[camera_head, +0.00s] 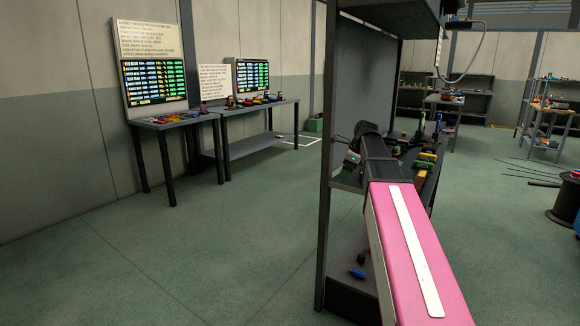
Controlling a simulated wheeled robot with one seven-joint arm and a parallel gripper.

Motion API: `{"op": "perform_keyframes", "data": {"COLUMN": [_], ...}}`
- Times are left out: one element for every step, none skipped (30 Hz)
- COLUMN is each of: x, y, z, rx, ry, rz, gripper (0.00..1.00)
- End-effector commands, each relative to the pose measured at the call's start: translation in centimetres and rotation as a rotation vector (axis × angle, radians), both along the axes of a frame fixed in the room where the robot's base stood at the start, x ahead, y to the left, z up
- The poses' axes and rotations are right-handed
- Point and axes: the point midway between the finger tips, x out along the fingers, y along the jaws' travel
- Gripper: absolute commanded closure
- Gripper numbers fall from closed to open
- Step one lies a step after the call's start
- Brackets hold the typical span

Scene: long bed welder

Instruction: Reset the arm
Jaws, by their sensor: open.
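My arm (410,245) reaches forward from the lower right, its pink link with a white strip pointing away from me. At its far end, the dark wrist and my gripper (351,160) show small beside the upright edge of a dark shelving unit (328,150). My gripper is open, and I see nothing held in it. The fingertips are small and dark, so their exact gap to the shelf is unclear.
The shelving unit bears several tools and coloured parts (426,157) close to my arm. Two dark tables (250,107) with screens stand along the left wall. A cable spool (566,200) stands at the far right. The green floor (200,250) at left is clear.

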Motion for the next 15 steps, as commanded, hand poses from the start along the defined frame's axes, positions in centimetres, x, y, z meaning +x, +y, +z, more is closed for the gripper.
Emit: {"op": "perform_keyframes", "data": {"x": [-0.5, -0.7, -1.0, -1.3, -1.6, -2.0, -2.3, -2.7, -3.3, -3.9, -4.4, -5.2, -5.8, -6.4, -7.3], "y": [0.2, 0.2, 0.3, 0.4, 0.4, 0.6, 0.7, 0.8, 1.0, 1.1, 1.2, 1.4, 1.5, 1.6, 1.7], "z": [-1.1, -1.7, -2.5, -3.2, -3.8, -4.8, -5.7, -6.6, -7.9, -9.0, -10.1, -11.6, -12.7, -13.8, -15.2], "rx": [-0.012, -0.02, -0.03, -0.039, -0.048, -0.063, -0.074, -0.087, -0.104, -0.118, -0.134, -0.153, -0.168, -0.184, -0.203], "ry": [-0.005, -0.009, -0.015, -0.018, -0.022, -0.03, -0.035, -0.039, -0.047, -0.052, -0.059, -0.067, -0.074, -0.079, -0.087], "rz": [0.032, 0.055, 0.085, 0.111, 0.137, 0.176, 0.21, 0.245, 0.299, 0.344, 0.393, 0.459, 0.51, 0.561, 0.63], "gripper": [0.0, 0.0, 0.0, 0.0, 0.0, 0.0, 0.0, 0.0, 0.0, 0.0, 0.0, 0.0, 0.0, 0.0, 0.0]}}
